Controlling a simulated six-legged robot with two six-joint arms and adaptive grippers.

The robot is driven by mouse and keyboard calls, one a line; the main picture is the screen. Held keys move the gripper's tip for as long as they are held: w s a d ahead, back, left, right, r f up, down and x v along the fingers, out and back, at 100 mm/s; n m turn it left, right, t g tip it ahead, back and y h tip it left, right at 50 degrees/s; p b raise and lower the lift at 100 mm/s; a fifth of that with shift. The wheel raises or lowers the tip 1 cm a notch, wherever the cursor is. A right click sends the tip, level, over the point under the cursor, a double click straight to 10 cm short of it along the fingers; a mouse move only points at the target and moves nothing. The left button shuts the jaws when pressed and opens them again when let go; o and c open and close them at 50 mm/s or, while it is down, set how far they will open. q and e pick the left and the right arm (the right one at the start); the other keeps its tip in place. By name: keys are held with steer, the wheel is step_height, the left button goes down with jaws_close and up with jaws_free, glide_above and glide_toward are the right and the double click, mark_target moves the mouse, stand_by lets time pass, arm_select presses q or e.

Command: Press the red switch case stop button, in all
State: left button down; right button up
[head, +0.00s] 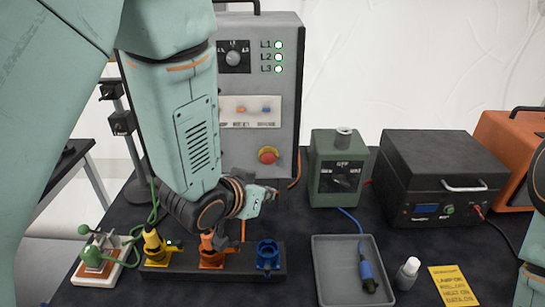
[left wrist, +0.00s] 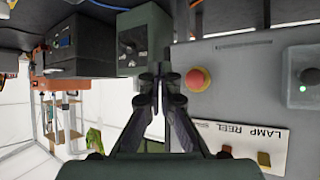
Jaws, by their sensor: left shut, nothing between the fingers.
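The grey switch case (head: 285,120) stands upright at the back of the table. Its red stop button (head: 268,155), on a yellow base, sits low on the front panel. It also shows in the left wrist view (left wrist: 198,79), just right of my fingertips. My left gripper (head: 270,194) is in front of the case and below the button in the head view. In the left wrist view its fingers (left wrist: 160,80) are shut with nothing between them. A gap shows between fingers and button in that picture; the distance in depth is unclear. My right gripper is out of view.
A green box (head: 338,170) and a black device (head: 440,178) stand right of the case. A grey tray (head: 325,290) holds a blue connector (head: 367,272). A rack with yellow, orange and blue connectors (head: 267,255) lies below my left gripper. A white bottle (head: 407,273) stands beside the tray.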

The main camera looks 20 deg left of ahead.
mark_target(268, 158)
arm_select(q)
steer(key=shift+w+a+f, duration=0.1)
steer(key=shift+w, duration=0.1)
steer(key=w+a, duration=0.2)
steer(key=w, duration=0.5)
steer(key=shift+w+a, duration=0.15)
steer(key=shift+w, duration=0.25)
steer(key=shift+w+b, duration=0.15)
steer(key=shift+b, duration=0.15)
stand_by(0.6)
stand_by(0.3)
